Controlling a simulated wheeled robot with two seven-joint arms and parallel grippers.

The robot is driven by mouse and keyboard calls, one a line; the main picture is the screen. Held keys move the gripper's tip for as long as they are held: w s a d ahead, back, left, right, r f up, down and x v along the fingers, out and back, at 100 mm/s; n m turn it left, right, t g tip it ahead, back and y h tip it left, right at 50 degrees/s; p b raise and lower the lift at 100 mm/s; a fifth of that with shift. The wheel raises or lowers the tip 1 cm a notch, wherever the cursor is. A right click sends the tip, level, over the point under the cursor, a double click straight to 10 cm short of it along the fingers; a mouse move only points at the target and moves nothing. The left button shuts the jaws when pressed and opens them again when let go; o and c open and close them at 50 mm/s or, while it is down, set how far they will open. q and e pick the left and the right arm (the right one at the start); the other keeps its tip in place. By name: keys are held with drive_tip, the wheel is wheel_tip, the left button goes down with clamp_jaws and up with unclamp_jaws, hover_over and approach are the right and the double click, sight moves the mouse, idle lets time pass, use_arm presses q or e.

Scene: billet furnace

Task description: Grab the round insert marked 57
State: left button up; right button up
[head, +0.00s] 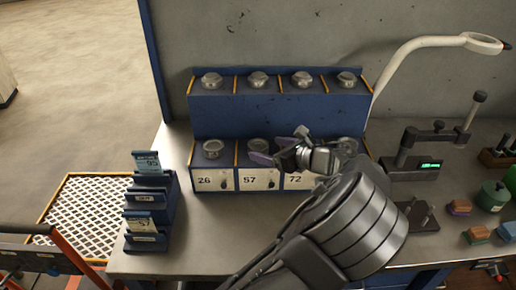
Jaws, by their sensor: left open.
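My left gripper (278,148) is open and empty, just right of this insert. One dark finger reaches in front of the insert's lower right side; I cannot tell whether it touches. The label 57 (250,180) shows on the rack's white front plate. The gripper and arm hide the insert above label 72 and most of the lower right of the rack. My right gripper is not seen.
A blue card holder (150,211) stands at left. A lamp (440,42), a measuring stand (430,145) and small coloured blocks stand at right. The table front left of my arm is clear.

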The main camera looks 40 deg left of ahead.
sight(258, 145)
use_arm(q)
drive_tip(key=shift+a, duration=0.1)
drive_tip(key=p+x, duration=0.1)
drive_tip(key=x, duration=0.3)
drive_tip(key=shift+s+a+r, duration=0.1)
drive_tip(key=shift+a+r, duration=0.05)
drive_tip(key=shift+a, duration=0.05)
drive_tip(key=shift+a+f+p, duration=0.25)
drive_tip(key=shift+a+p, duration=0.05)
drive_tip(key=shift+a, duration=0.05)
drive_tip(key=shift+c, duration=0.3)
clamp_jaws()
idle(0.5)
drive_tip(key=shift+r, duration=0.1)
